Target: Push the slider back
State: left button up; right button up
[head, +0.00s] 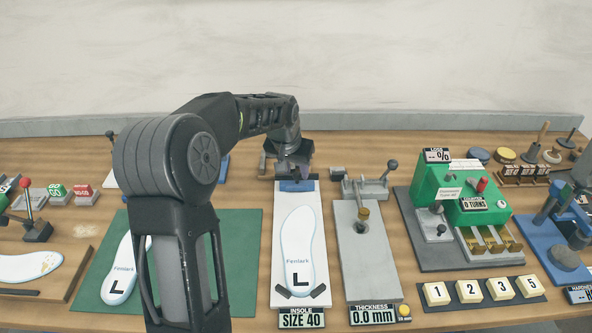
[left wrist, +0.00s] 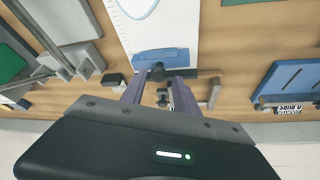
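The size gauge is a white board (head: 282,255) marked "INSOLE SIZE 40", with a white insole (head: 298,245) marked "L" lying on it. Its blue slider (head: 296,186) sits across the board beyond the insole's far end. In the left wrist view the slider (left wrist: 160,57) shows as a blue bar with a dark knob (left wrist: 157,73) on its far side. My left gripper (left wrist: 158,78) is open, with its two purple-grey fingers apart around or just above the knob; I cannot tell whether they touch it. In the head view the left gripper (head: 295,170) is partly hidden at the slider. My right gripper does not show.
A thickness gauge (head: 368,260) reading "0.0 mm" stands just right of the board. A green machine (head: 432,185) is farther right. A green mat (head: 250,225) with another insole lies left, partly behind my arm. A wall runs behind the table.

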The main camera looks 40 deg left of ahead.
pick_arm(q)
jog(key=shift+o, duration=0.4)
jog(key=shift+f, duration=0.1)
jog(key=shift+d, duration=0.1)
jog(key=v, duration=0.7)
jog(key=shift+r+b, duration=0.35)
jog(key=shift+b, duration=0.1)
jog(key=shift+s, duration=0.15)
